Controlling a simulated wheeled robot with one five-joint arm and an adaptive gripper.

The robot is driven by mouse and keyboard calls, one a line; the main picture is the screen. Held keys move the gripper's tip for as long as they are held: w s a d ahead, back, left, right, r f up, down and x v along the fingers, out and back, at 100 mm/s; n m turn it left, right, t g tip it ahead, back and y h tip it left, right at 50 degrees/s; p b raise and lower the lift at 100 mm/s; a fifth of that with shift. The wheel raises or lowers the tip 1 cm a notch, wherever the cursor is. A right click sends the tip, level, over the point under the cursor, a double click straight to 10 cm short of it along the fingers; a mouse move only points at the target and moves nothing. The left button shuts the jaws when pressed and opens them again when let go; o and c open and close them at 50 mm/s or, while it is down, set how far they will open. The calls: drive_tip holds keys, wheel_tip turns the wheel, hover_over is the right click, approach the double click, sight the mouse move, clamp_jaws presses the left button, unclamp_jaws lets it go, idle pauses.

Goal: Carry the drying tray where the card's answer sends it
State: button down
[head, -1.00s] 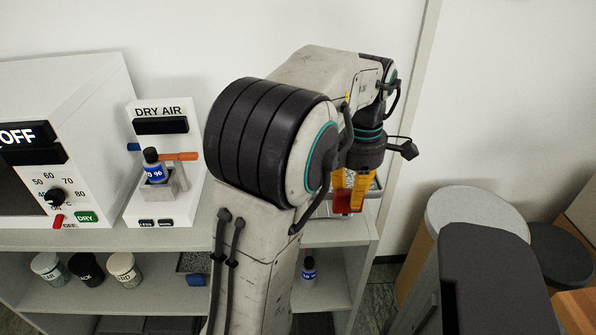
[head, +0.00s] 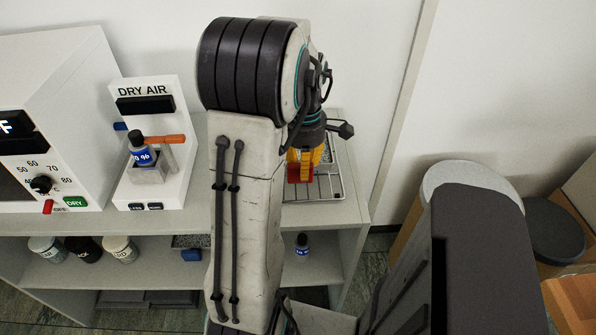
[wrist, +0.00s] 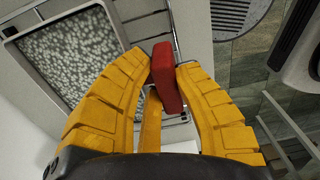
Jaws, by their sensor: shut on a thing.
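My gripper (head: 300,178) is shut on a red block-like handle (wrist: 166,78), above the right end of the shelf top. The drying tray (wrist: 12,28), with a pale rim and grey granules, is beside the handle in the wrist view. In the head view my gripper hides most of it, and only a speckled patch (head: 328,148) shows. The join between handle and tray is not clear. A wire rack (head: 325,188) is below my gripper, and I cannot tell whether the tray touches it. No card is readable.
A white DRY AIR stand (head: 183,98) holds a blue-labelled bottle (head: 140,155) beside an orange lever (head: 165,139). An oven-like box (head: 70,75) with a dial is at left. The lower shelf holds jars, a blue-handled tray (head: 190,255) and a bottle (head: 302,245). Stools (head: 470,180) stand right.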

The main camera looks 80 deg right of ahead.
drive_tip(key=shift+w+f, duration=0.35)
drive_tip(key=shift+w, duration=0.3)
drive_tip(key=shift+f+p, duration=0.45)
drive_tip(key=shift+p, duration=0.25)
drive_tip(key=shift+f, duration=1.6)
drive_tip(key=c, duration=1)
unclamp_jaws()
drive_tip(key=shift+c, duration=0.2)
drive_tip(key=shift+r, duration=0.1)
drive_tip(key=r, duration=1)
drive_tip(key=shift+d, duration=0.2)
drive_tip(key=shift+r, duration=0.95)
